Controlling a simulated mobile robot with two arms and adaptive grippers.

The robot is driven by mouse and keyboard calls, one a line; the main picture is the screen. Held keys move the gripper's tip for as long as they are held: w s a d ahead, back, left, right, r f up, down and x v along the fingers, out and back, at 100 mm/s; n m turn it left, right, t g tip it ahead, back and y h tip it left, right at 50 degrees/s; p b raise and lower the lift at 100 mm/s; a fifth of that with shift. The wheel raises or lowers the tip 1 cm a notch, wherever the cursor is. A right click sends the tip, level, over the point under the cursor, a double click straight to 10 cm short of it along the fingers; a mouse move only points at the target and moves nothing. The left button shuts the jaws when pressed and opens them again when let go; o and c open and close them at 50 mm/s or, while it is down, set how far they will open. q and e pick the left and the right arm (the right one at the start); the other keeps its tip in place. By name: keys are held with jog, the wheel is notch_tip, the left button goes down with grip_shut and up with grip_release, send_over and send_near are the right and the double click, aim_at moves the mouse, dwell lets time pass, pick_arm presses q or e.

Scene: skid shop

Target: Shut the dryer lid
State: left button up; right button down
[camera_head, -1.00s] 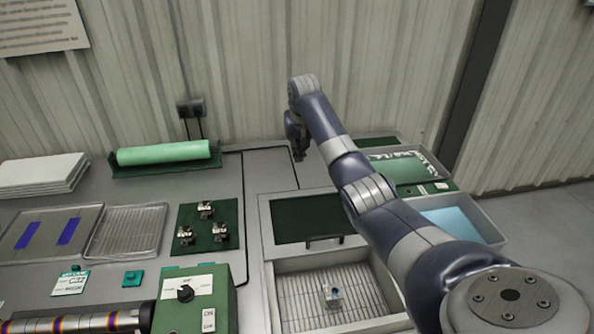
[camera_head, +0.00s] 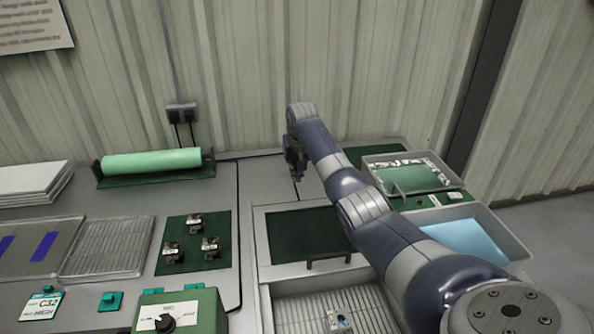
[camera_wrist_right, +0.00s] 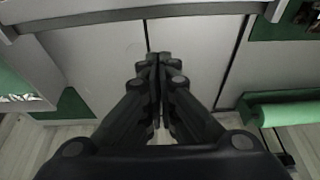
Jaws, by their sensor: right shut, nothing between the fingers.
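The dryer is a grey box (camera_head: 264,310) with a wire rack inside, at the lower middle of the head view. Its front part stands open, and a small metal-and-blue piece (camera_head: 340,322) sits on the rack. The dryer lid (camera_head: 262,238) has a pale frame, a dark green panel and a dark handle (camera_head: 328,262), and lies behind the opening. My right gripper (camera_head: 297,172) is beyond the lid's back edge, over the grey bench. In the right wrist view its fingers (camera_wrist_right: 157,60) are together and empty, with a grey edge crossing the top. My left gripper is out of view.
Left of the dryer are a green board with several small metal parts (camera_head: 195,240), a wire rack (camera_head: 108,248) and a green roll (camera_head: 150,161). Trays (camera_head: 495,235) stand to the right, past my arm. A ribbed wall (camera_head: 250,70) closes the back.

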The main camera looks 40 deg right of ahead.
jog(key=shift+s+a+f+p, duration=0.2)
jog(key=shift+f+p, duration=0.25)
jog(key=shift+f, duration=0.55)
jog(key=shift+s+a+f+p, duration=0.1)
jog(key=shift+s+f+p, duration=0.3)
jog(key=shift+f, duration=0.65)
jog(key=shift+s+a+f+p, duration=0.15)
jog(key=shift+f+p, duration=0.3)
jog(key=shift+f, duration=0.55)
